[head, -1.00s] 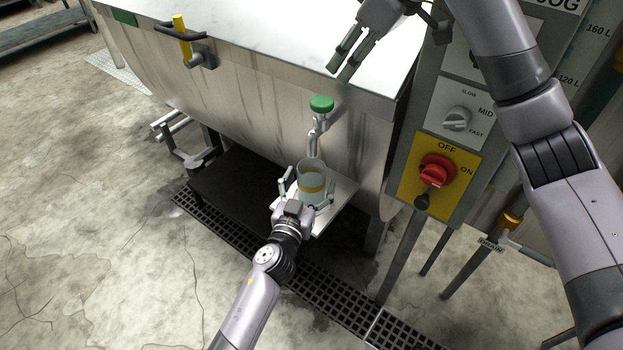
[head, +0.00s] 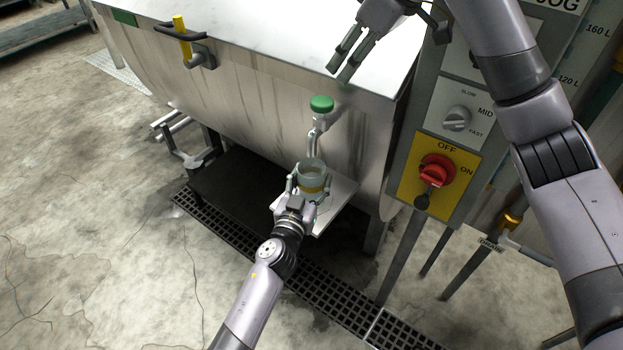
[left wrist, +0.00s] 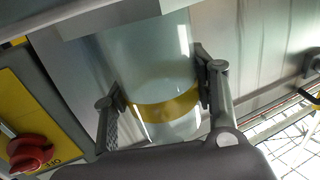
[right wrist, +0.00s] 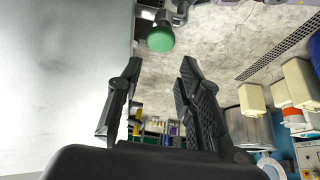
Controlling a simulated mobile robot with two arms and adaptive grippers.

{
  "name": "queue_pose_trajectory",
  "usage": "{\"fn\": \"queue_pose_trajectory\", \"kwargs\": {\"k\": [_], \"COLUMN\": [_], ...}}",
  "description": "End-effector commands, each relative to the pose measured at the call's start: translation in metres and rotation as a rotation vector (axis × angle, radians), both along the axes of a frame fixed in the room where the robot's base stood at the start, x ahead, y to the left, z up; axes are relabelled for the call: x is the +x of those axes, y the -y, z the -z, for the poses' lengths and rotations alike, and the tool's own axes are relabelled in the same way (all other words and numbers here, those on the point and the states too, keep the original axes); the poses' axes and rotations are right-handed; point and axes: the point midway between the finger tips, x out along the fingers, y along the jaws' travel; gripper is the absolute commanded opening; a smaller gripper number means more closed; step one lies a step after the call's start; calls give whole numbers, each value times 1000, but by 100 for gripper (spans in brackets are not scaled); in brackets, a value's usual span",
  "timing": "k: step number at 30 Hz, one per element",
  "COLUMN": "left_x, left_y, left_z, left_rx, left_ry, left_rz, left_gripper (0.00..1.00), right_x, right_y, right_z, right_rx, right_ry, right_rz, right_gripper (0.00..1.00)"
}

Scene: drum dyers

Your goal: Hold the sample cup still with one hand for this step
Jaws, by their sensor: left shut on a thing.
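The sample cup (head: 312,174) is clear with a yellow band. It stands upright on the small white shelf (head: 343,193) under the green-knobbed tap (head: 321,104). My left gripper (head: 308,184) is shut on the cup, with one finger on each side. In the left wrist view the cup (left wrist: 160,75) fills the space between the fingers of my left gripper (left wrist: 160,98), near its yellow band. My right gripper (head: 348,58) is above the front edge of the drum machine, apart from the cup. In the right wrist view my right gripper (right wrist: 155,85) is open and empty.
The steel drum machine (head: 250,85) stands behind the cup. A control panel with a red switch (head: 437,168) is to the right. A yellow-and-black handle (head: 181,30) is at upper left. A floor grate (head: 260,250) runs below; open floor lies left.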

Motion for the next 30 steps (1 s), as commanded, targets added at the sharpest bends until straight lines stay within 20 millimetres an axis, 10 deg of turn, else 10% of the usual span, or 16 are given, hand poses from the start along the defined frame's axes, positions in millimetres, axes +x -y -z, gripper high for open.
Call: {"fn": "queue_pose_trajectory", "kwargs": {"k": [14,30], "left_x": [0,0], "left_y": [0,0], "left_z": [0,0], "left_rx": [0,0], "left_ry": [0,-1], "left_rz": [0,0], "left_gripper": [23,23], "right_x": [0,22], "right_y": [0,-36], "right_z": [0,-5], "right_rx": [0,33], "right_ry": [0,59], "right_rz": [0,415], "right_gripper": [33,0]}}
